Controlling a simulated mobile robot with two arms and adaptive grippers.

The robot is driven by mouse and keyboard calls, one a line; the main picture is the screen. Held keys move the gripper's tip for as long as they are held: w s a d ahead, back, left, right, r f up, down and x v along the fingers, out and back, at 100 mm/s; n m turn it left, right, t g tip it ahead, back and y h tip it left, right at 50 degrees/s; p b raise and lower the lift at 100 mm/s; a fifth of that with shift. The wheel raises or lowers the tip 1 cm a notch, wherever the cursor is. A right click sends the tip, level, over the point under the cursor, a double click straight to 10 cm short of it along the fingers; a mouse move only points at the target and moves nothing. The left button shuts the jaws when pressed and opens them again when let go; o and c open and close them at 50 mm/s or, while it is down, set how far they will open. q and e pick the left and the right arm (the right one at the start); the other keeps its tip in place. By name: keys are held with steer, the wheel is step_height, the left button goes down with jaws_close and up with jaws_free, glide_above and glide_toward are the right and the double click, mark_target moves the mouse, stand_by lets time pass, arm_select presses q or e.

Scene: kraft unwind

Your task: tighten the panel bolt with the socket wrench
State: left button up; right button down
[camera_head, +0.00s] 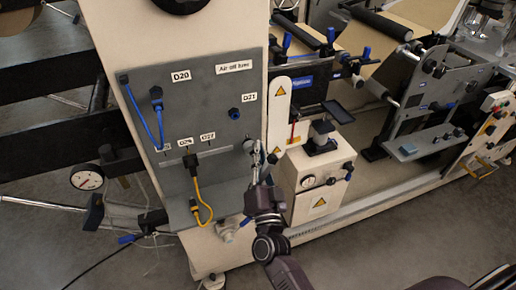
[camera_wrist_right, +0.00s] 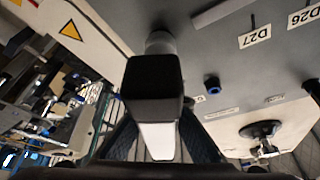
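The grey panel (camera_head: 207,90) stands upright on the machine's front. My right gripper (camera_head: 262,186) is in front of its lower right edge, shut on the socket wrench (camera_head: 256,160). In the right wrist view, the wrench (camera_wrist_right: 155,90) shows a black head and a pale handle running down between the two dark fingers of my right gripper (camera_wrist_right: 158,140). A grey round socket (camera_wrist_right: 160,42) sits beyond the black head, against or very close to the panel (camera_wrist_right: 225,55). The panel bolt is hidden behind the wrench; I cannot tell how it is seated. My left gripper is not in view.
Blue cable (camera_head: 160,120) and yellow cable (camera_head: 200,200) loop on the panel left of the wrench. A dial gauge (camera_head: 87,179) hangs at left. Open floor lies in front.

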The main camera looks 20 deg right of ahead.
mark_target(267, 173)
steer(key=shift+s, duration=0.1)
stand_by(0.3)
steer(key=shift+s+d+p, duration=0.1)
steer(key=shift+s+p, duration=0.8)
steer(key=shift+s, duration=1.55)
